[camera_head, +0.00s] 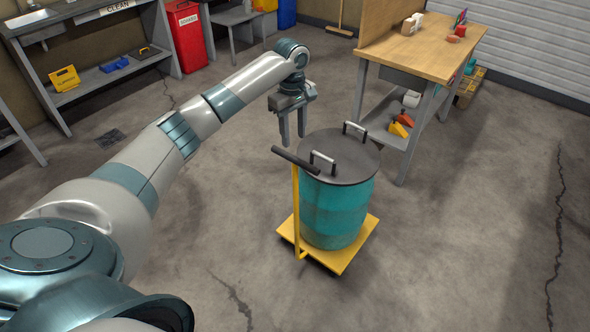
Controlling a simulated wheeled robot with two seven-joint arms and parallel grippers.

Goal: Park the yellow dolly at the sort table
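The yellow dolly (352,253) stands on the floor in the middle of the view. A teal drum (333,212) with a dark lid (350,160) and two silver handles stands upright on it. The dolly's yellow post rises at its left side to a dark crossbar (296,160). My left gripper (293,142) points down just behind the crossbar, with its fingers apart and nothing between them. I cannot tell how near in depth they are. A wooden-topped table (425,50), perhaps the sort table, stands behind and to the right. My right gripper is not in view.
The table's lower shelf holds orange items (401,125). Cracked concrete floor (470,230) is clear to the right.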

